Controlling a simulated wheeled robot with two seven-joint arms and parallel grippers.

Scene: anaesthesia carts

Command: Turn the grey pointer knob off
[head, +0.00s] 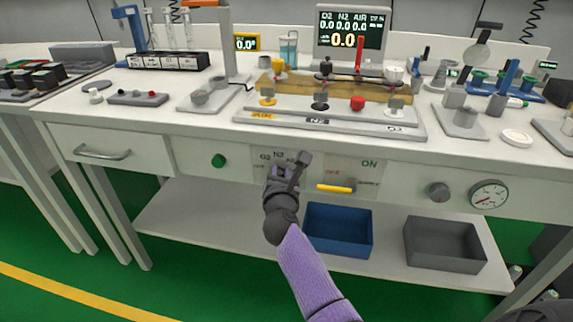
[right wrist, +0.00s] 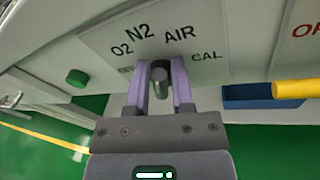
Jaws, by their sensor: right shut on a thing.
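The grey pointer knob (right wrist: 159,76) sits on a white selector plate (right wrist: 110,45) with the labels O2, N2, AIR and CAL around it. A further label at the plate's lower left is partly hidden and unreadable. My right gripper (right wrist: 160,85) has its two purple fingers on either side of the knob and is shut on it. In the head view the right gripper (head: 281,170) is at the bench's front panel and covers the knob. Which label the knob points to cannot be told. My left gripper is not in view.
A green button (head: 218,160) is left of the plate. To the right are a yellow lever (head: 336,188), another grey knob (head: 439,193) and a gauge (head: 489,195). A blue bin (head: 338,229) and a grey bin (head: 444,244) stand on the lower shelf.

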